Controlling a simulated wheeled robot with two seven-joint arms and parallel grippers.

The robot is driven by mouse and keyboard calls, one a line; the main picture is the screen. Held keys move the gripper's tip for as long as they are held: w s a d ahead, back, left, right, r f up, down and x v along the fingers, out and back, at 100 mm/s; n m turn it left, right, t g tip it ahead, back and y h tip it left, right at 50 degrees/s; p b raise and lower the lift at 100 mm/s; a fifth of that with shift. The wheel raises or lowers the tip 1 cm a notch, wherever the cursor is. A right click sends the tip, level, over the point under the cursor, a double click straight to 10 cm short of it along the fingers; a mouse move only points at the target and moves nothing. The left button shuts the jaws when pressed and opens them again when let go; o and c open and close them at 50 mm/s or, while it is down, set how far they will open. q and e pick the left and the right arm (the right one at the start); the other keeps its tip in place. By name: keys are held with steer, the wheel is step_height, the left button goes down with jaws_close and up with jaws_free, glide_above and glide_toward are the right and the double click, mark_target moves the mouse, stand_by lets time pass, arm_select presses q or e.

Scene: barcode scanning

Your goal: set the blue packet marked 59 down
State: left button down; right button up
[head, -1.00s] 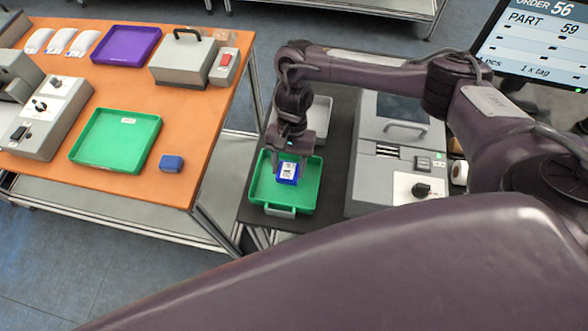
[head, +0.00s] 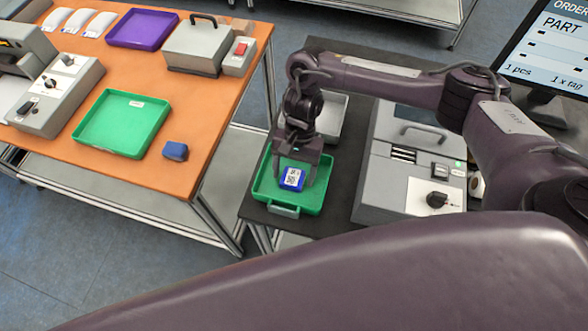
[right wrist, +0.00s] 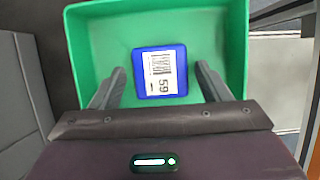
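The blue packet (head: 291,179) has a white barcode label. In the right wrist view the packet (right wrist: 160,72) shows the number 59, label facing up. It appears to lie flat inside the small green tray (head: 308,207) on the dark table. My right gripper (head: 297,180) is above the tray, its fingers spread on either side of the packet. In the right wrist view there is a clear gap between each finger of the gripper (right wrist: 160,85) and the packet, so it is open and empty. My left gripper is not in view.
A grey device (head: 412,165) with a knob stands right of the tray, and a pale grey tray (head: 332,115) lies behind it. On the orange table (head: 200,150) are a larger green tray (head: 123,122), a blue block (head: 175,151) and a purple tray (head: 143,28).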

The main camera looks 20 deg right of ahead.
steer(key=v, duration=1.2)
steer(key=shift+r, duration=0.25)
steer(key=shift+s+f, duration=0.1)
